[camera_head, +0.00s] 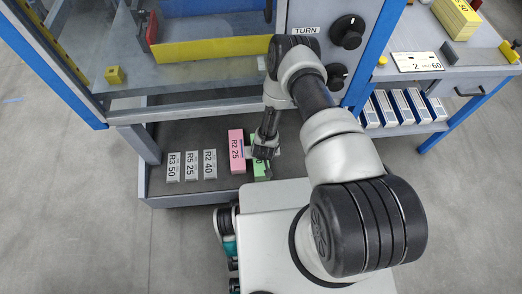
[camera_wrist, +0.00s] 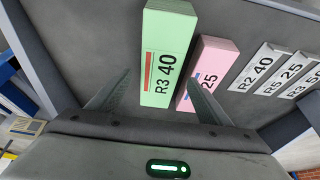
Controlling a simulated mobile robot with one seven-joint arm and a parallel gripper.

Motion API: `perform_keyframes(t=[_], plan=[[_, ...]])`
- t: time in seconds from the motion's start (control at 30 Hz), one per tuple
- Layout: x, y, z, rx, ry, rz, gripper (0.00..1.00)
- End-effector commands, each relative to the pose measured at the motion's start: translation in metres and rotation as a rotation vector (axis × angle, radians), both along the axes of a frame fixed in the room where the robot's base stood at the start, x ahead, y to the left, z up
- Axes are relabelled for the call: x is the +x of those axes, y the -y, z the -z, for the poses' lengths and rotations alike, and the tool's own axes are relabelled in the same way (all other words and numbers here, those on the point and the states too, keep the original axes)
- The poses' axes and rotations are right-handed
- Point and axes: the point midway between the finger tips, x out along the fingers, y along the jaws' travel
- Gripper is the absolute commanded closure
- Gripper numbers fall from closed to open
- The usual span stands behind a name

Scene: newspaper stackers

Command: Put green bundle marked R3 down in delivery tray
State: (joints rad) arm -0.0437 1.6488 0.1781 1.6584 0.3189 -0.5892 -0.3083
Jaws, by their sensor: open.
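The green bundle marked R3 40 (camera_wrist: 168,50) stands out in the wrist view, lying in the dark grey tray (camera_head: 185,201). In the head view the green bundle (camera_head: 261,169) is partly hidden by my gripper (camera_head: 264,152). In the wrist view my gripper (camera_wrist: 160,76) is open, with one finger on each side of the bundle's near end. I cannot tell whether the fingers touch it. The right finger overlaps the pink bundle (camera_wrist: 209,62) in the picture. The pink bundle, marked R2 25 (camera_head: 236,150), lies just left of the green one in the head view.
Grey label plates R3 50 (camera_head: 173,167), R5 25 (camera_head: 191,166) and R2 40 (camera_head: 209,164) lie left of the pink bundle. A glass-fronted machine with a yellow bar (camera_head: 208,49) rises behind. A side bench (camera_head: 470,68) holds yellow bundles (camera_head: 456,18).

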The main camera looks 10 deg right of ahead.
Motion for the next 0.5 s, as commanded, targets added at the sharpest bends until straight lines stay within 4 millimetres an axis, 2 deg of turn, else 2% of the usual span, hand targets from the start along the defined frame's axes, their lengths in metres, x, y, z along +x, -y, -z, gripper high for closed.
perform_keyframes(t=[0.03, 0.2, 0.33, 0.5], plan=[[-0.004, 0.0, -0.015, -0.001, 0.0, -0.002, 0.28], [-0.016, 0.0, -0.043, 0.0, 0.0, -0.001, 0.28], [-0.022, 0.0, -0.055, 0.0, 0.001, -0.001, 0.28], [-0.025, 0.0, -0.06, -0.001, 0.001, 0.0, 0.28]])
